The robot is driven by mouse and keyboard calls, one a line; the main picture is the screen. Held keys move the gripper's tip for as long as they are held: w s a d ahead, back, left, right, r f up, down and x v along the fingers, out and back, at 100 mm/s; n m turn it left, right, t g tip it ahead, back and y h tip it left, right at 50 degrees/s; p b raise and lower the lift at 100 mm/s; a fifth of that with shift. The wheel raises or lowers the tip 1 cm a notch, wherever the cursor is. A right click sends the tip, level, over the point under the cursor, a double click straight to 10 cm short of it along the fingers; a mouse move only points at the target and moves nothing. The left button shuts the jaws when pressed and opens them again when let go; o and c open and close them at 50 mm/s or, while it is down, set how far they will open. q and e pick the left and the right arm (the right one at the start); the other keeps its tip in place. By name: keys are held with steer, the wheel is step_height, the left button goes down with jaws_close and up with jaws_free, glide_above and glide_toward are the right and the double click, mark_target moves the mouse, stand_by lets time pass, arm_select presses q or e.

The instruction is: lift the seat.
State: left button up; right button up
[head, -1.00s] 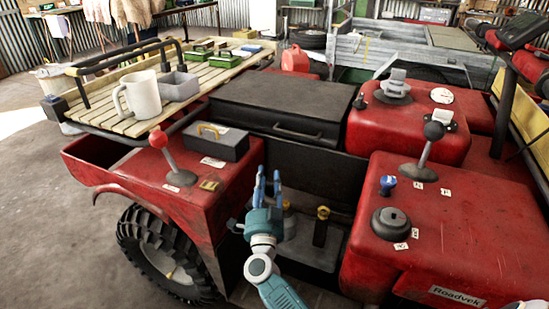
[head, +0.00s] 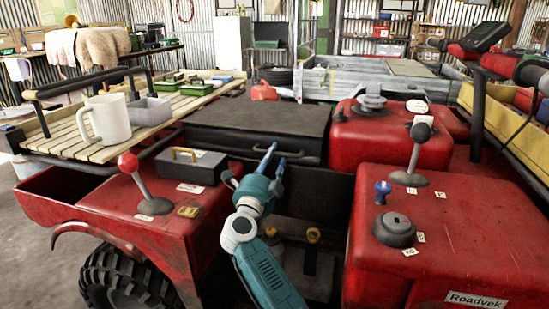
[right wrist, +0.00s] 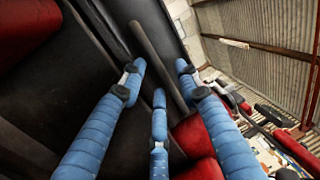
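The seat (head: 262,116) is a flat black slab between the red body panels in the head view. A dark bar handle (head: 300,160) runs along its front face. The seat lies flat. My right gripper (head: 272,158), teal with blue fingers, is raised in front of the seat's front face, by the handle. In the right wrist view its blue fingers (right wrist: 157,80) are spread apart, with the dark handle bar (right wrist: 158,62) running diagonally beyond or between them; I cannot tell if they touch it. Nothing is gripped. My left gripper is not in view.
A red-knobbed lever (head: 140,185) and a grey box with a yellow handle (head: 192,165) stand left of the seat. A black-knobbed lever (head: 415,155) is at the right. A slatted rack (head: 75,140) carries a white mug (head: 107,120). A dark footwell opens below the seat.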

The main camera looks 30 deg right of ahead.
steer(key=shift+x, duration=1)
steer(key=shift+c, duration=0.2)
jaws_close()
steer(key=shift+r, duration=0.1)
